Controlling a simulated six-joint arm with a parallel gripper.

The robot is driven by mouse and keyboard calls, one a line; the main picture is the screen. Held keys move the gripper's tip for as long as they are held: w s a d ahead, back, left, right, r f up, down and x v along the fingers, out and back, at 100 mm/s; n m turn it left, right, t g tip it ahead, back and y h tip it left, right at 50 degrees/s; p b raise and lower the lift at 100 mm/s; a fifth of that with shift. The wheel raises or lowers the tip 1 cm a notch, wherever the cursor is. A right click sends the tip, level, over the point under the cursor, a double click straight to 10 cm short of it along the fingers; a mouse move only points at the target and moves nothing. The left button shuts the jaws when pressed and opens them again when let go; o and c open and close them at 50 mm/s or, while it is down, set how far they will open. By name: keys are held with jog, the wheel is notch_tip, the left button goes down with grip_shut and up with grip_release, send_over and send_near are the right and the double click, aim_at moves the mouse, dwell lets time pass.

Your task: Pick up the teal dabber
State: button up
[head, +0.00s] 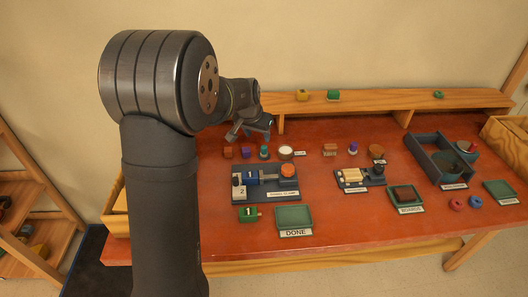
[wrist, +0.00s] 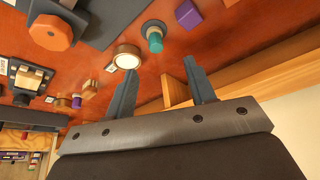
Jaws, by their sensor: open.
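The teal dabber (head: 264,153) stands upright on the red bench, between a purple block (head: 246,153) and a round white-topped wooden jar (head: 286,152). In the wrist view the teal dabber (wrist: 155,42) shows beyond my fingertips, roughly in line with the gap between them. My gripper (head: 250,134) is open and empty, above and behind the row of small things. In the wrist view its two fingers (wrist: 161,67) are spread apart, with nothing between them. The dabber is not touched.
A dark clamp fixture (head: 270,188) stands in front of the dabber. A raised wooden shelf (head: 385,101) runs along the back. A second dabber with a purple part (head: 353,148) stands farther right. A green tray (head: 293,216) lies at the front, by the DONE label.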

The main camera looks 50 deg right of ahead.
aim_at(264, 147)
jog(key=x, duration=0.5)
jog(key=shift+d+f, duration=0.1)
jog(key=shift+f, duration=0.1)
jog(key=shift+s+d+x, duration=0.15)
jog(key=shift+x, duration=1.15)
jog(key=shift+s+d+x, duration=0.1)
jog(key=shift+s+x, duration=0.1)
jog(key=shift+x, duration=1.05)
jog(key=shift+c, duration=0.4)
jog(key=c, duration=1)
